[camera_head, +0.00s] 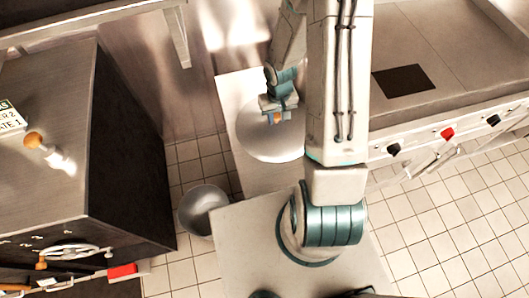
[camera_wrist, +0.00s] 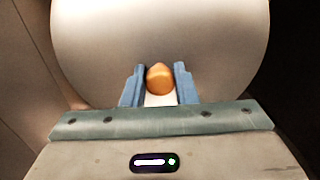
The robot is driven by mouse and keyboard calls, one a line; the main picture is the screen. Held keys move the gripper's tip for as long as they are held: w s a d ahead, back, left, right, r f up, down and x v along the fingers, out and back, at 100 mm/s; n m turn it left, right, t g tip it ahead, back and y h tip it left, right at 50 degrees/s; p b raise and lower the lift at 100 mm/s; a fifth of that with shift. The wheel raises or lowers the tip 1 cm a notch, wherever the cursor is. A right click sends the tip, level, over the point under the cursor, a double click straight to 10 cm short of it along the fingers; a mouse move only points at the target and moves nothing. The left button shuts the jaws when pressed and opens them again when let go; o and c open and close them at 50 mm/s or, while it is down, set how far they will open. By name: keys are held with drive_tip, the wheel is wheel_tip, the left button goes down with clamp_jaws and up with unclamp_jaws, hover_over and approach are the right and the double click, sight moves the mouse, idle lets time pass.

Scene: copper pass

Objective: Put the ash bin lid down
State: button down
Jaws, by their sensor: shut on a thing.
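The ash bin lid is a round, pale grey metal disc (camera_head: 262,143) with an orange knob. My gripper (camera_head: 277,117) is over the lid in the head view and shut on the knob. In the wrist view the blue fingers of my gripper (camera_wrist: 159,85) stand on both sides of the orange knob, and the lid (camera_wrist: 160,35) fills the area behind it. The lid is over a pale flat surface (camera_head: 235,88); I cannot tell whether it touches it. A round, open grey metal vessel (camera_head: 203,209), perhaps the ash bin, stands on the tiled floor to the lower left.
A dark-sided cabinet (camera_head: 125,150) with a metal top, an orange-knobbed handle (camera_head: 33,140) and a sign stands at the left. A steel counter (camera_head: 440,50) with several knobs runs along the right. Tiled floor (camera_head: 450,220) is clear at the lower right.

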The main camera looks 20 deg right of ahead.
sight(290, 153)
drive_tip(key=s+f, duration=0.2)
drive_tip(key=s, duration=0.1)
drive_tip(key=s+d+f+b, duration=0.1)
drive_tip(key=s+f, duration=0.1)
drive_tip(key=s, duration=0.1)
drive_tip(key=s+f+b, duration=0.1)
drive_tip(key=s+f, duration=0.2)
drive_tip(key=s, duration=0.1)
drive_tip(key=shift+d, duration=0.3)
drive_tip(key=shift+s+f+b, duration=0.2)
drive_tip(key=shift+b, duration=0.15)
drive_tip(key=shift+f+b, duration=0.25)
drive_tip(key=shift+b, duration=0.2)
drive_tip(key=w+b, duration=0.1)
drive_tip(key=b, duration=0.2)
drive_tip(key=f+b, duration=0.1)
drive_tip(key=b, duration=0.2)
drive_tip(key=shift+w+a+f+b, duration=0.1)
drive_tip(key=shift+w+a+b, duration=0.25)
drive_tip(key=shift+w+a, duration=0.05)
drive_tip(key=shift+b, duration=0.4)
drive_tip(key=shift+w+a+f, duration=0.7)
drive_tip(key=shift+w+f, duration=0.7)
drive_tip(key=shift+f, duration=0.1)
drive_tip(key=shift+w+a+f, duration=0.7)
drive_tip(key=shift+w+f, duration=0.75)
drive_tip(key=shift+f, duration=0.1)
drive_tip(key=shift+w+a+f, duration=0.7)
drive_tip(key=shift+w+f, duration=0.7)
drive_tip(key=shift+f, duration=0.1)
